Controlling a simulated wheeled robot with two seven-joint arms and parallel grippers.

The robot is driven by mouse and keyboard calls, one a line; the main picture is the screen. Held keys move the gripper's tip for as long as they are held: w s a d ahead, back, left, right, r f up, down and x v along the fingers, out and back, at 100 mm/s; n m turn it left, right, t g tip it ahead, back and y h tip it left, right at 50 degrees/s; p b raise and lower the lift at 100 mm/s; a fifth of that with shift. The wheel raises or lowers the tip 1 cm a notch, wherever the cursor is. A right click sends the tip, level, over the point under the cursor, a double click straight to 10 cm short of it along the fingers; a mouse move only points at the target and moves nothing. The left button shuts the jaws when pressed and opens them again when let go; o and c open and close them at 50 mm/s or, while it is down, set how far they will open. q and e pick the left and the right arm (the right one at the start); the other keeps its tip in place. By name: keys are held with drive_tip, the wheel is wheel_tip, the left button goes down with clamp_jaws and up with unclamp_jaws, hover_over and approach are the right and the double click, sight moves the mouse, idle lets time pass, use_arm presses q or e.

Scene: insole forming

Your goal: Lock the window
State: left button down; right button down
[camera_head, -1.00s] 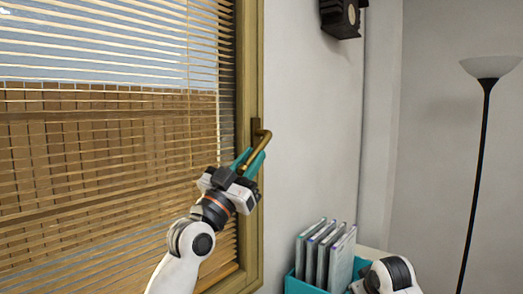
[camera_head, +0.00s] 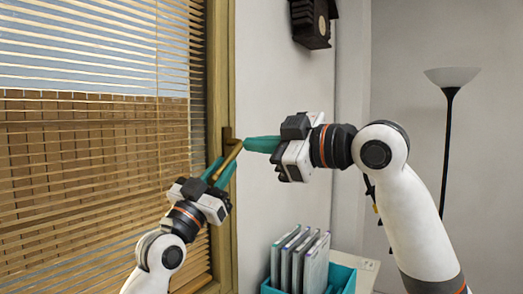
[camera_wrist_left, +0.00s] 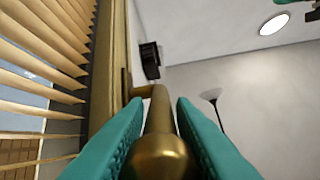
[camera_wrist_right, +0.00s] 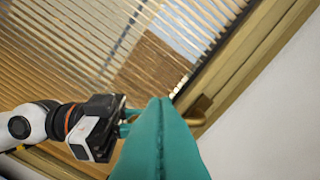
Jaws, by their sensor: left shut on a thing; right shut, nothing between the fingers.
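The window (camera_head: 90,150) stands at the left with a wooden frame (camera_head: 222,245). Its bronze handle (camera_head: 231,155) is mounted on the frame's right side, its lever slanting down and to the left. My left gripper (camera_head: 220,170) is shut on the lever. In the left wrist view, the handle (camera_wrist_left: 160,125) lies between the teal fingers, its rounded end towards the camera. My right gripper (camera_head: 246,144) is shut and empty, its tips beside the upper bend of the handle. In the right wrist view, its fingers partly hide the handle (camera_wrist_right: 200,108); contact cannot be told.
Slatted blinds (camera_head: 80,200) cover the window. A teal holder (camera_head: 342,277) with several grey folders (camera_head: 300,260) stands below my right arm. A dark wall box (camera_head: 310,22) hangs above, and a floor lamp (camera_head: 447,130) stands at the right. The wall between is clear.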

sight(231, 155)
use_arm(q)
drive_tip(key=shift+f, duration=0.1)
use_arm(e)
drive_tip(key=w+a+f, duration=0.1)
drive_tip(key=w, duration=0.1)
drive_tip(key=w+a, duration=0.2)
drive_tip(key=w+a+f, duration=0.1)
drive_tip(key=w+a, duration=0.1)
drive_tip(key=shift+a+f, duration=0.1)
drive_tip(key=shift+f, duration=0.2)
drive_tip(key=shift+w+f, duration=0.4)
drive_tip(key=shift+f, duration=0.1)
